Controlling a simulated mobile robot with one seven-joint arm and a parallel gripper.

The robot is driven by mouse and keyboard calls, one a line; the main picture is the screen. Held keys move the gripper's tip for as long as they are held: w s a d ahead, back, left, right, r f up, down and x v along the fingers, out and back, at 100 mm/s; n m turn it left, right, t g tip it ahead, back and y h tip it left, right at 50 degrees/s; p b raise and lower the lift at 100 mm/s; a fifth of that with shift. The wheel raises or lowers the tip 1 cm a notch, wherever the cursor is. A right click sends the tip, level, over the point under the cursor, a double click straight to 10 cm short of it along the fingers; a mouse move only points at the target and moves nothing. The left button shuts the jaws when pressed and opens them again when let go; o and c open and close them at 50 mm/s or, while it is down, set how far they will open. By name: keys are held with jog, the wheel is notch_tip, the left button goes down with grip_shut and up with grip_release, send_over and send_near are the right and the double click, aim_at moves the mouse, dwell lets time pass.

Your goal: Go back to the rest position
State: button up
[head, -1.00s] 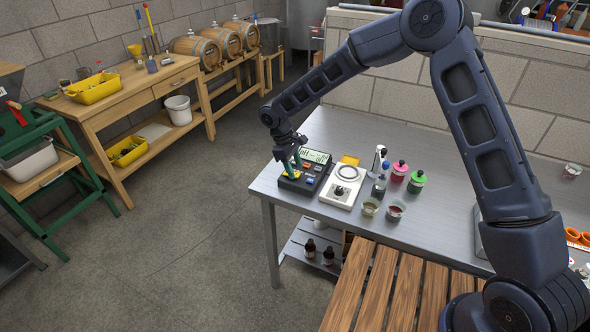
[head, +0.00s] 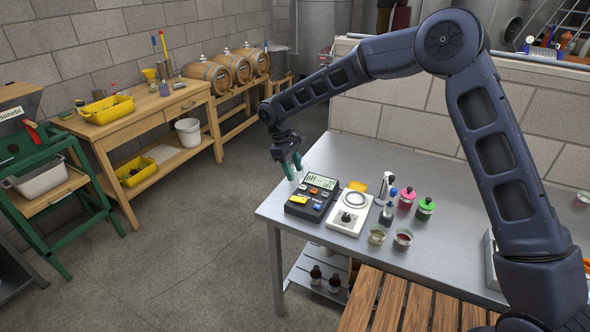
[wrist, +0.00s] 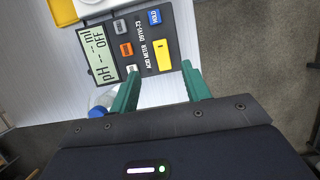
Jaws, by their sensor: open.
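My gripper (head: 293,166) is open and empty, its green fingers hanging in the air above the left end of the steel bench (head: 345,150). Below and beside it in the head view lies a dark pH meter (head: 313,197) with a lit screen and coloured buttons. In the wrist view the open fingers (wrist: 160,88) point toward the meter (wrist: 137,45), whose screen shows text that looks like pH and OFF. The fingers appear clear of its yellow button (wrist: 162,55). A clear object with a blue cap (wrist: 97,108) shows beside one finger.
A white stirrer plate (head: 346,222), small bottles with pink (head: 407,198) and green caps (head: 425,209), and two small cups (head: 403,238) stand right of the meter. A slatted wooden surface (head: 395,305) is in front. Open floor (head: 200,240) lies to the left.

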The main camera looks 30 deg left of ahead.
jog(key=w+d+r+m+y, duration=0.1)
jog(key=w+d+r+m, duration=0.25)
jog(key=d+r, duration=0.55)
jog(key=w+d+r+m+t, duration=0.15)
jog(key=w+d+r, duration=0.25)
jog(key=d, duration=1)
jog(key=w+d+r+m+y, duration=0.1)
jog(key=w+d+r+m, duration=0.25)
jog(key=d+r, duration=0.55)
jog(key=s+d+r+m, duration=0.1)
jog(key=s+d+m, duration=0.15)
jog(key=d, duration=0.85)
jog(key=s+d+r+m, duration=0.2)
jog(key=s+d, duration=0.1)
jog(key=d, duration=0.7)
jog(key=s+d+f+m+t+y, duration=0.1)
jog(key=s+d+m, duration=0.4)
jog(key=s+d, duration=0.7)
jog(key=shift+s+d+f+t+y, duration=0.2)
jog(key=shift+d+f+t+y, duration=0.3)
jog(key=shift+f+t, duration=0.45)
jog(key=shift+r, duration=0.1)
jog(key=shift+c, duration=0.5)
